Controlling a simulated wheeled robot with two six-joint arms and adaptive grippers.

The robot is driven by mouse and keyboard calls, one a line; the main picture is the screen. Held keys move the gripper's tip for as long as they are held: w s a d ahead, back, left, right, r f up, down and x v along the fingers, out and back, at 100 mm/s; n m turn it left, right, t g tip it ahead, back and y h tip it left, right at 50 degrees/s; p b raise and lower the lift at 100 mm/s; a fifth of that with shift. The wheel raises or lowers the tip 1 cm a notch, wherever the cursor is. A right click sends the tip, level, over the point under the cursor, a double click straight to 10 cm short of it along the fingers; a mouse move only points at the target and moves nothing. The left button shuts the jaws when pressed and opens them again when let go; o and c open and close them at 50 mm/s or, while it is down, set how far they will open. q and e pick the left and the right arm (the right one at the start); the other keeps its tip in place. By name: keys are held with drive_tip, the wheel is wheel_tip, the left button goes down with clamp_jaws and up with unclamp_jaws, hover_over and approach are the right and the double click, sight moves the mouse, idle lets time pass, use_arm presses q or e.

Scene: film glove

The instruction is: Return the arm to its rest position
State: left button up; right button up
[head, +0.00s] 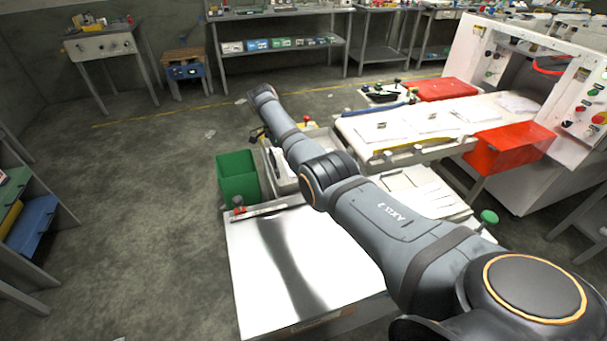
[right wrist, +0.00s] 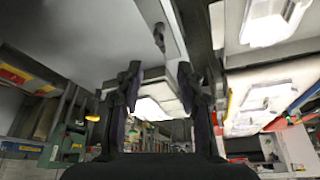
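My right arm (head: 385,222) comes in from the lower right in the head view and reaches out over the white-topped table toward the far left. Its far end (head: 262,95) is raised near the green bin; the fingers are too small and hidden there to make out. In the right wrist view my right gripper (right wrist: 159,72) has its two dark fingers standing apart, with nothing held between them. My left arm and left gripper are not in view.
A white-topped table (head: 255,265) stands below the arm. A green bin (head: 238,175) is beside it. A white machine (head: 545,90), red trays (head: 510,147) and a conveyor-like bench (head: 400,128) lie to the right. Shelves (head: 25,215) stand at far left. The floor between is open.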

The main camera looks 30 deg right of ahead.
drive_tip(key=shift+v, duration=0.95)
